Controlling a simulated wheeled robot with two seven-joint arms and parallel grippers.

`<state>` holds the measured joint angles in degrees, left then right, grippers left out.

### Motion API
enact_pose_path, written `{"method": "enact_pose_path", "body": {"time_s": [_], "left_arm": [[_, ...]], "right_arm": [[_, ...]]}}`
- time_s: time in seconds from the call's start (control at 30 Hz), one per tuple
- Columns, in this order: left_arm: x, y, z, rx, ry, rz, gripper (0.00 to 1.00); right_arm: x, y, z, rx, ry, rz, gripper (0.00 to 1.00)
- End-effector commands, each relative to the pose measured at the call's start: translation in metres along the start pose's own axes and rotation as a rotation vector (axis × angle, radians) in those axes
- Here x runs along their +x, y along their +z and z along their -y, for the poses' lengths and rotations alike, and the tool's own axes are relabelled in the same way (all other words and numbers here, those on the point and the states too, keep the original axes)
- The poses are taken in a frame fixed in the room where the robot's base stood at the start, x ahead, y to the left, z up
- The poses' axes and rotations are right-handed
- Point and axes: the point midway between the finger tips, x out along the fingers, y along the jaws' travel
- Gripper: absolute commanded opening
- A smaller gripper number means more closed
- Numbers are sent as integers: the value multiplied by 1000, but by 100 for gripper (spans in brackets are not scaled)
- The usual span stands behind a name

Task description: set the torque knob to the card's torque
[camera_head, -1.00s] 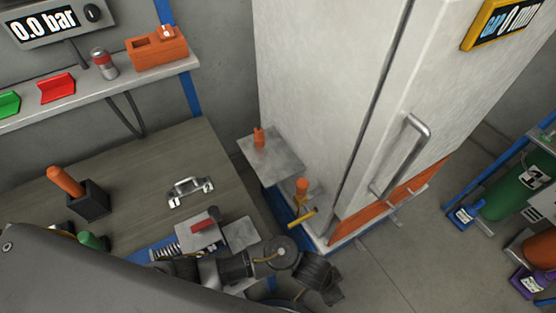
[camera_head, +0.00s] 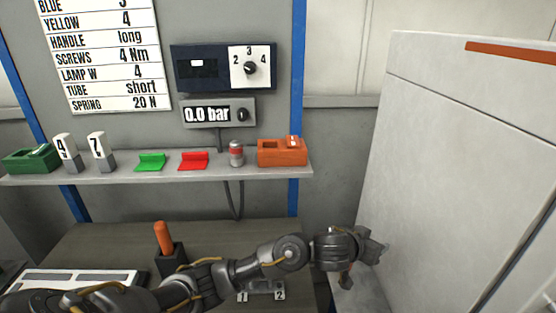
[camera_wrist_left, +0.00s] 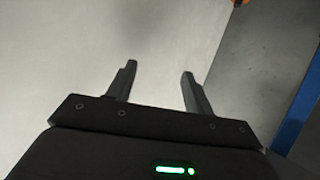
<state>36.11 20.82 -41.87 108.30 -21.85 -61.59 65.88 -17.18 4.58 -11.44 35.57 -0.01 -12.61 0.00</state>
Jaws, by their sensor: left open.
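The card (camera_head: 105,55) hangs on the back wall at upper left in the head view; its SCREWS line reads 4 Nm. A dark panel (camera_head: 206,66) beside it carries a white dial plate marked 2, 3 and 4. The black torque knob (camera_head: 250,68) sits in the middle of that plate; which number it points to is too small to tell. My left gripper (camera_head: 378,246) is at lower right, well below and right of the knob, near the white cabinet. It is open and empty in the left wrist view (camera_wrist_left: 159,70). My right gripper is not in view.
A 0.0 bar gauge box (camera_head: 213,113) with its own knob is just below the panel. The white cabinet (camera_head: 440,170) fills the right side.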

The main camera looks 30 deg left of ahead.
Motion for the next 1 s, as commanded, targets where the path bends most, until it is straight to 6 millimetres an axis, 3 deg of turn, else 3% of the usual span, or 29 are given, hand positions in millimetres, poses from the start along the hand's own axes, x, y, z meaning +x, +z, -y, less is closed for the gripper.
{"method": "enact_pose_path", "body": {"time_s": [0.03, 0.17, 0.2, 0.3, 0.4, 0.5, 0.63, 0.77, 1.0], "left_arm": [[-7, -35, 36, 43, -87, -55, 52], [-57, -141, 129, 145, -360, -190, 52], [-82, -174, 156, 167, -451, -229, 52], [-152, -239, 211, 192, -654, -304, 52], [-219, -281, 248, 186, -812, -350, 52], [-271, -304, 270, 169, -918, -375, 52], [-309, -316, 283, 149, -989, -388, 52], [-320, -320, 286, 143, -1008, -390, 52], [-313, -328, 298, 143, -1010, -386, 52]], "right_arm": [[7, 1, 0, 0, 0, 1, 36], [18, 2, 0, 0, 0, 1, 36], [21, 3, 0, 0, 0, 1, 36], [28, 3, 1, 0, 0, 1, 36], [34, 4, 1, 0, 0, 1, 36], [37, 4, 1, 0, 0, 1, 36], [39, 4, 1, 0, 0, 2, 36], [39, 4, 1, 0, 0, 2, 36], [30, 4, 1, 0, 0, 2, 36]]}}
